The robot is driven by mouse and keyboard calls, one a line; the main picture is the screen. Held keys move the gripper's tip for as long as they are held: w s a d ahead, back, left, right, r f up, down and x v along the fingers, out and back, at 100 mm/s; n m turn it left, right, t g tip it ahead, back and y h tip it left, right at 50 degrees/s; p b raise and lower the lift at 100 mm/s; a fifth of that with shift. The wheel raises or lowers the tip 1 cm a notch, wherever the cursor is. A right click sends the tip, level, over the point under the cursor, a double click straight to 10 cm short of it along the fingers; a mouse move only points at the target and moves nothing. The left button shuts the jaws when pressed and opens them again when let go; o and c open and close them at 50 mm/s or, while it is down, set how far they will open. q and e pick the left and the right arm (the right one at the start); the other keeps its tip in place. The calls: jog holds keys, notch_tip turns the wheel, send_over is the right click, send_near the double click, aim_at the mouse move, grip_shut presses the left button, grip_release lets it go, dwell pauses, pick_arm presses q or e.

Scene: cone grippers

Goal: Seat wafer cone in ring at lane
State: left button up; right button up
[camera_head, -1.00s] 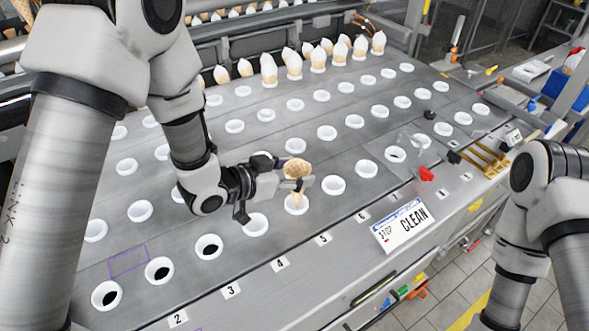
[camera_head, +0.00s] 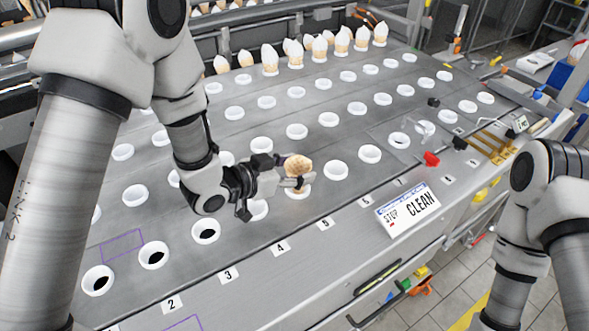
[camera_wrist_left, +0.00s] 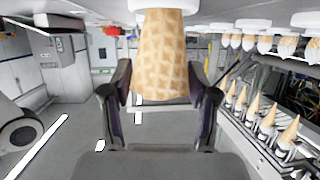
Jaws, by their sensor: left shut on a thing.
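A tan wafer cone (camera_head: 298,165) stands mouth up, tip down, at a white ring (camera_head: 303,193) in the front row, in line with label 5. My left gripper (camera_head: 296,181) is shut on the cone and hides part of it and of the ring. In the left wrist view, which looks upside down, the cone (camera_wrist_left: 163,55) sits between my left fingers (camera_wrist_left: 160,92). Its narrow end reaches a white ring (camera_wrist_left: 164,4) at the top edge. How deep it sits is hidden. My right arm shows at the right; its gripper is out of view.
Rows of empty white rings, such as one to the right (camera_head: 335,170), fill the grey deck (camera_head: 250,130). Capped cones (camera_head: 318,48) stand along the back. A STOP CLEAN sign (camera_head: 408,208) and a red piece (camera_head: 431,159) lie to the right.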

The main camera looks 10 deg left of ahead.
pick_arm(q)
jog(key=o, duration=0.8)
jog(key=f, duration=0.1)
jog(key=s+f, duration=0.1)
jog(key=shift+s+f+g, duration=0.15)
jog(key=shift+f+g, duration=0.15)
jog(key=shift+f, duration=0.1)
jog(key=shift+s+r, duration=0.1)
jog(key=s+a+r, duration=0.4)
jog(key=r, duration=0.1)
jog(key=shift+s+a, duration=0.15)
jog(key=shift+a, duration=0.15)
jog(key=shift+s+r, duration=0.1)
jog(key=shift+s, duration=0.05)
jog(key=shift+w+d, duration=0.2)
jog(key=shift+w, duration=0.05)
jog(key=shift+a, duration=0.15)
